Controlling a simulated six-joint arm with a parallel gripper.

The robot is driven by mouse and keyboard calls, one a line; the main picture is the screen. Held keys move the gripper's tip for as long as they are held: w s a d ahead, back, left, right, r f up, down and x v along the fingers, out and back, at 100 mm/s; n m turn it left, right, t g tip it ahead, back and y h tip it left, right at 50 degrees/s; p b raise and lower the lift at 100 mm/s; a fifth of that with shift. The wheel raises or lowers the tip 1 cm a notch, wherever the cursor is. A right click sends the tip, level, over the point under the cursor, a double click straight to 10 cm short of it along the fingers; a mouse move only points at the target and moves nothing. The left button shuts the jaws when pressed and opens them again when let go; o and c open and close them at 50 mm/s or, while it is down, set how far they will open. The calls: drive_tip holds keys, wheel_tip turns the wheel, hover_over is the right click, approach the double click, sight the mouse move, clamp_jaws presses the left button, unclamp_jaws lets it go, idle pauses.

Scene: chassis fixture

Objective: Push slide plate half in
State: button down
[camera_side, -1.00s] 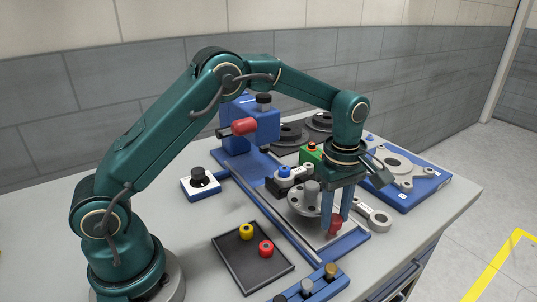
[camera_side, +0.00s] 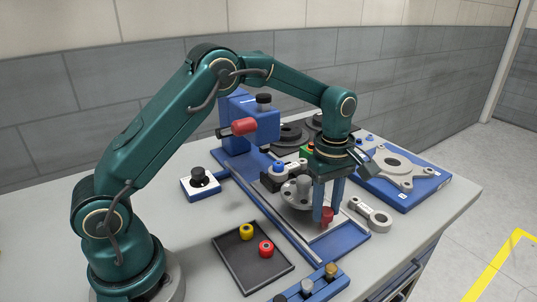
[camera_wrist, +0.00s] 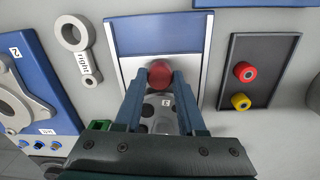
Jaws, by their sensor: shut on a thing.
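My gripper (camera_side: 328,213) points down with its two blue fingers shut on the red knob (camera_side: 327,216) at the front end of the slide plate. The knob also shows between the fingertips in the wrist view (camera_wrist: 160,72). The grey slide plate (camera_side: 322,236) lies in the blue fixture base (camera_side: 350,241), with bare blue base in front of its front edge. In the wrist view the plate's pale front edge (camera_wrist: 132,64) crosses the base (camera_wrist: 155,34). A grey flanged part (camera_side: 297,195) sits on the plate. My gripper partly hides the plate.
A blue upright with a red-tipped clamp (camera_side: 243,126) stands at the base's far end. A dark tray (camera_side: 266,274) with yellow and red pieces lies front left. A grey link (camera_side: 372,216) lies on the right, near a blue board (camera_side: 432,180).

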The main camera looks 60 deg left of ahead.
sight(306, 181)
drive_tip(key=a, duration=0.6)
drive_tip(key=shift+a, duration=0.3)
drive_tip(key=c, duration=0.5)
unclamp_jaws()
drive_tip(key=shift+r, duration=0.1)
drive_tip(key=shift+s+r, duration=0.1)
drive_tip(key=shift+r, duration=2.4)
